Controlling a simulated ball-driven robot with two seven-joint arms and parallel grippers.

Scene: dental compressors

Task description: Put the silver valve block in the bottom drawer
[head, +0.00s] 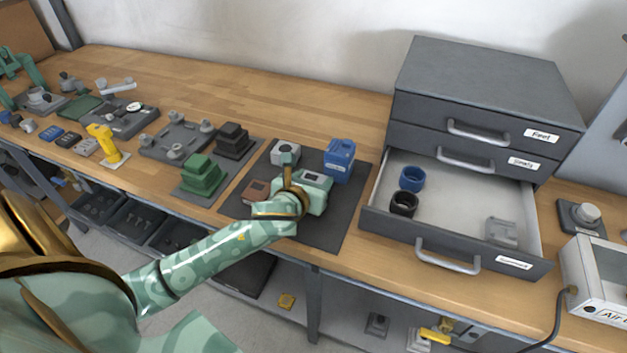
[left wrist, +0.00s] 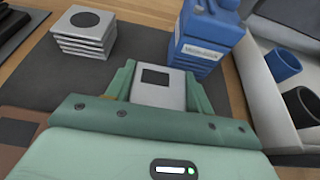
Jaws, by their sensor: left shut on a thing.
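The silver valve block (left wrist: 158,95), light grey with a dark square on top, is between the fingers of my left gripper (left wrist: 158,88) in the left wrist view. The gripper is shut on it. In the head view my left gripper (head: 300,178) is over the dark mat, and its hand hides the block; I cannot tell whether the block touches the mat. The bottom drawer (head: 445,222) of the grey cabinet is pulled open to the right. Inside are a blue ring (head: 412,178), a black ring (head: 403,204) and a grey block (head: 502,232). My right gripper is not in view.
The two upper drawers (head: 480,125) are shut. The drawer's middle floor is clear.

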